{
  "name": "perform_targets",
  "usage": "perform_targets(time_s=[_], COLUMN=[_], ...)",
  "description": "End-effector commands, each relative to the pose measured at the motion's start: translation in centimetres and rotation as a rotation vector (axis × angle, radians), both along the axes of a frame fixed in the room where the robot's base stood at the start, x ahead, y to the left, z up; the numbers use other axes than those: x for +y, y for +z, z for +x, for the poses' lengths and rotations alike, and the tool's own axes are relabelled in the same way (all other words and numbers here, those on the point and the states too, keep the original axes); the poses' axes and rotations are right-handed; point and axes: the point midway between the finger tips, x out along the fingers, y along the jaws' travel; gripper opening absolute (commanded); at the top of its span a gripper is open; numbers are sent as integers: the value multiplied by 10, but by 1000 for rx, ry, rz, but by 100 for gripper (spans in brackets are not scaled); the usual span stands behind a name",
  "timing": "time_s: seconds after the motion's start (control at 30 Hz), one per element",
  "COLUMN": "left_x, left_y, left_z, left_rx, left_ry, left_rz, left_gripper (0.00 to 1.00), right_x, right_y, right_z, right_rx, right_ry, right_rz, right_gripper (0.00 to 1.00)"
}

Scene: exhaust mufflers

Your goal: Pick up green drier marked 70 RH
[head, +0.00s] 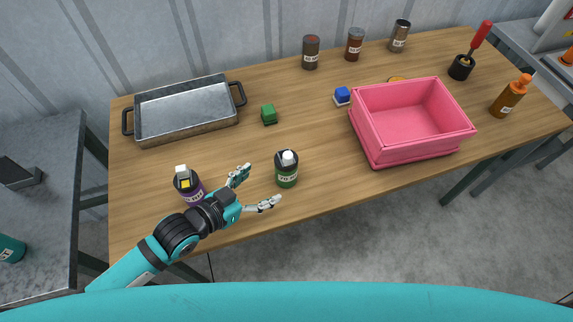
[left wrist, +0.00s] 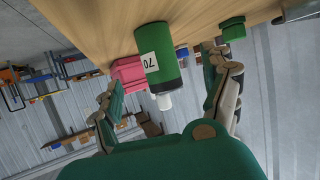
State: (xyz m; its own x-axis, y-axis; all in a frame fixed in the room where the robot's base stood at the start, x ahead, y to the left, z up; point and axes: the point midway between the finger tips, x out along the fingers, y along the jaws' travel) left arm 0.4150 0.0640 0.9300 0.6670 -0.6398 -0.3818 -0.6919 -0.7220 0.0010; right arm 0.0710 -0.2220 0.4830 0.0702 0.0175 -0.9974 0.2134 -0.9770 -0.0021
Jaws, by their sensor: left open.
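The green drier (head: 287,175) stands upright near the front edge of the wooden table, with a white cap and a white label. In the left wrist view the drier (left wrist: 160,62) shows its label, which reads 70, between the spread fingers. My left gripper (head: 253,190) is open and empty, just left of the drier, with its fingers pointing towards it. It also shows in the left wrist view (left wrist: 165,98). A gap seems to remain between fingers and drier, though contact is hard to judge. My right gripper is not in view.
A purple bottle (head: 190,188) stands close behind my left gripper. A pink bin (head: 368,140) is to the right, a metal tray (head: 142,142) at the back left. Several jars line the far edge.

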Motion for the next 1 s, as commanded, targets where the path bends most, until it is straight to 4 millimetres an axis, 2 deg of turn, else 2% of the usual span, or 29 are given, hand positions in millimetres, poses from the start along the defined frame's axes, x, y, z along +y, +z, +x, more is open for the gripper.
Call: perform_targets(time_s=[0.03,0.2,0.4,0.6,0.7,1.0], left_x=[-8,-24,-32,-53,-60,-64], left_y=[-1,-13,-17,-26,-33,-37], left_z=[9,25,32,49,57,61], left_rx=[-1,0,0,1,0,-1], left_ry=[2,1,0,1,1,0], left_rz=[-3,-1,-1,-1,1,1], left_gripper=[82,82,82,82,82,82], right_x=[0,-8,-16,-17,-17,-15], right_y=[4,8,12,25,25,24], right_z=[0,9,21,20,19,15], right_rx=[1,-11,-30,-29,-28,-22], right_ry=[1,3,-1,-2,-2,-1], right_rz=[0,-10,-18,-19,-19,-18], right_gripper=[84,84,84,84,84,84])
